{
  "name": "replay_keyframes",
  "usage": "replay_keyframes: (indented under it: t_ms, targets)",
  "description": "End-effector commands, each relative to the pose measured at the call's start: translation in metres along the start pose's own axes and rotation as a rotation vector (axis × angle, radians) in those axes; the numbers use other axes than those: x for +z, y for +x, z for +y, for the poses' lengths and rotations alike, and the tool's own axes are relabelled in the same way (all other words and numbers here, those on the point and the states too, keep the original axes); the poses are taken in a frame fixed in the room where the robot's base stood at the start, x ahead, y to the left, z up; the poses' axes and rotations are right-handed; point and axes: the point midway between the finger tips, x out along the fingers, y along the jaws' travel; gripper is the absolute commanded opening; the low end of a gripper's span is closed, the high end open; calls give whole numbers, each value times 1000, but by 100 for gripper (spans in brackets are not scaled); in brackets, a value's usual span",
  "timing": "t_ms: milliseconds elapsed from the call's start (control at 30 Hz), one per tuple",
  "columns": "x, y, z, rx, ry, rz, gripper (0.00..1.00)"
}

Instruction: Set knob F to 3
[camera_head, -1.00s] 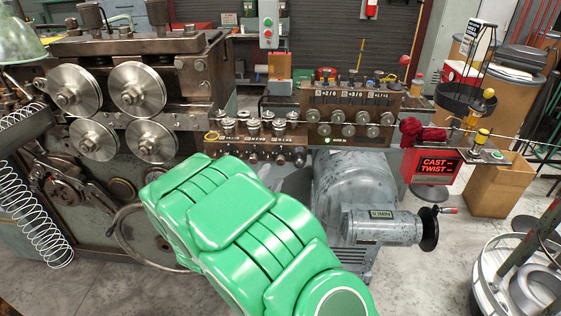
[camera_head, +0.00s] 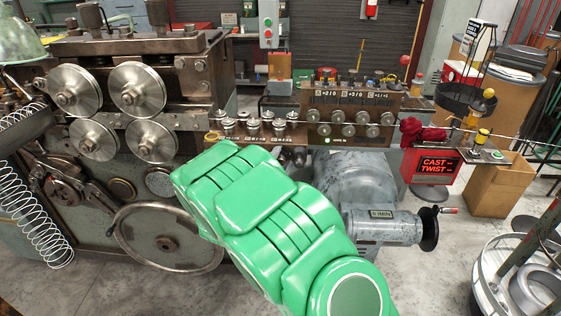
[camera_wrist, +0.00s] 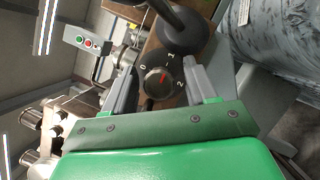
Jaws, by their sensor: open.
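In the wrist view a round dark dial knob (camera_wrist: 156,82) with a red pointer mark sits on a brown panel. The digits 0, 1 and 2 show around it; its letter and a 3 are not readable. The red mark points up and right, roughly between 1 and 2. My gripper (camera_wrist: 163,84) is open, with one grey finger on each side of the knob in the picture. I cannot tell whether the fingers touch it. In the head view my green arm hides the gripper and this knob.
In the head view the brown panel (camera_head: 350,103) carries several round knobs.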

Motion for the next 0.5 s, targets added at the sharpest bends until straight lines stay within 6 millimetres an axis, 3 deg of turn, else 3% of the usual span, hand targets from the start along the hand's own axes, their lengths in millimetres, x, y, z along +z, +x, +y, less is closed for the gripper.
replay_keyframes:
  t_ms: [233, 500]
  targets:
    - [0, 0, 0, 0, 0, 0, 57]
    - [0, 0, 0, 0, 0, 1, 17]
